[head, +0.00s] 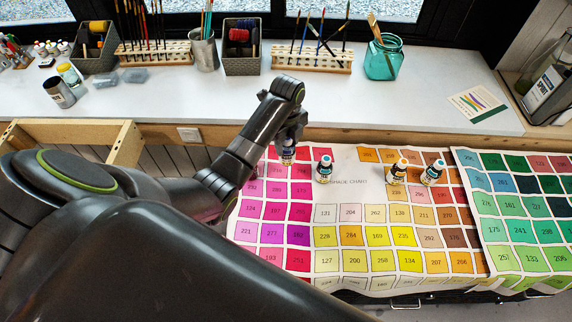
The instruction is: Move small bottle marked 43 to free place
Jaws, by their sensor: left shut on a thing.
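My left gripper (288,144) points down over the top edge of the shade chart and is shut on a small bottle (287,157). Only the lower part of this bottle shows below the jaws, and its number is too small to read. Three other small bottles stand upright on the shade chart (345,182): one with a blue cap (325,171), one with an orange cap (398,172) and one with a teal cap (432,173). I cannot read a 43 on any of them. My right gripper is not in view.
A green colour chart (508,185) overlaps the shade chart at right. Behind, a white counter (440,110) holds brush racks (312,58), a teal jar (384,58) and a grey basket (242,46). Bare chart lies between the blue-capped and orange-capped bottles.

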